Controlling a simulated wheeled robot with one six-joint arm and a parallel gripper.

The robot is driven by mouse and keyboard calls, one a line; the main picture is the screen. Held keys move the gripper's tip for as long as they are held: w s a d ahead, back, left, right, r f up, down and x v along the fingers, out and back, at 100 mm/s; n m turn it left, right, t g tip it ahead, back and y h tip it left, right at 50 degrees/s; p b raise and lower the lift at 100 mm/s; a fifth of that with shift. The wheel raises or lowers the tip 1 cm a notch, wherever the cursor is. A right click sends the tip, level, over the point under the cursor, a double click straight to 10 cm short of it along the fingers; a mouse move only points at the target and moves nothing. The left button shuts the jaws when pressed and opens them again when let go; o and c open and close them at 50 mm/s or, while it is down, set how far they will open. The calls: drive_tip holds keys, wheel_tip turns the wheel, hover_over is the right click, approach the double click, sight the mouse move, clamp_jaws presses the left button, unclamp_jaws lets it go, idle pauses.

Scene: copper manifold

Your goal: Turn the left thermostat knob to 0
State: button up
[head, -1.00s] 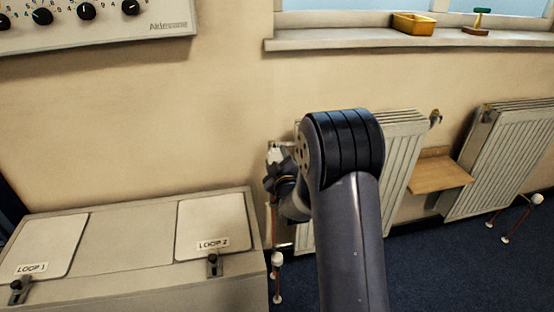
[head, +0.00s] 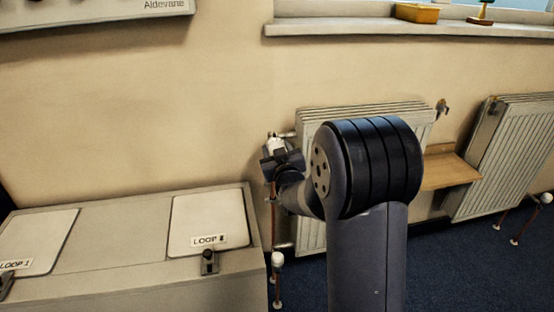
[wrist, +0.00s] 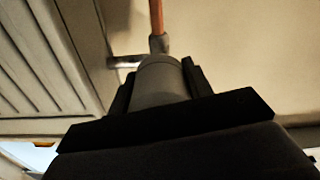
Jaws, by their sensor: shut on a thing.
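The left thermostat knob (head: 276,143) is the small pale valve head at the upper left corner of the left radiator (head: 312,215). My gripper (head: 279,157) is at it, below and in front, partly covering it. In the wrist view, the knob shows as a grey rounded cylinder (wrist: 162,80) between the two dark fingers of my gripper (wrist: 158,76). They are shut on it. A copper pipe (wrist: 157,18) runs from the valve's far end. No scale or number on the knob can be read.
A grey cabinet (head: 110,216) with two lids, one marked LOOP 1, stands to the left. A wooden shelf (head: 449,170) and a second radiator (head: 505,155) are to the right. The windowsill (head: 340,28) is above. My arm hides part of the left radiator.

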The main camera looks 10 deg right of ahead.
drive_tip(key=m+b, duration=0.4)
drive_tip(key=m, duration=0.1)
drive_tip(key=shift+f+m+b, duration=0.15)
drive_tip(key=shift+m+b, duration=0.15)
drive_tip(key=m+b, duration=0.1)
drive_tip(key=m, duration=0.1)
drive_tip(key=m+b, duration=0.2)
drive_tip(key=m, duration=0.1)
drive_tip(key=shift+a+r+m, duration=0.1)
drive_tip(key=shift+r+m, duration=0.1)
drive_tip(key=shift+m, duration=0.1)
drive_tip(key=o, duration=1)
drive_tip(key=shift+c, duration=0.2)
drive_tip(key=shift+s, duration=0.1)
drive_tip(key=s+p, duration=0.1)
drive_tip(key=s, duration=0.9)
drive_tip(key=shift+s+p, duration=0.3)
